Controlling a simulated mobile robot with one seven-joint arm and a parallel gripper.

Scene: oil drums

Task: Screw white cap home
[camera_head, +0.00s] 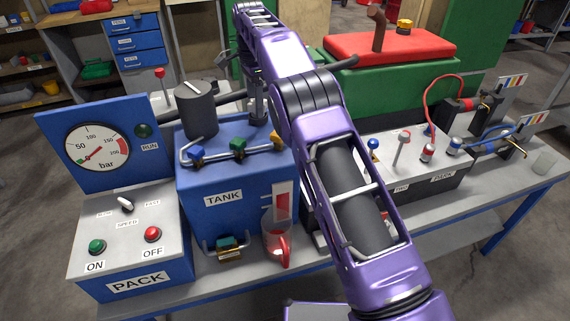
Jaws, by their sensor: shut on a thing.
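No white cap can be made out in the head view. The blue box marked TANK (226,215) stands in the middle of the bench. A dark cylinder (200,110) stands on its top. My purple arm reaches up and across from the lower right. My gripper (258,108) seems to be the small dark shape pointing down over the back right of the tank top, beside my arm. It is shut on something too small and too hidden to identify. Whether that thing touches the tank cannot be told.
Blue, green and yellow valve handles (238,146) line the tank's front top edge. The PACK box (128,245) with its pressure gauge (95,148) stands left. A lever block (425,178) and hoses lie right, behind my arm.

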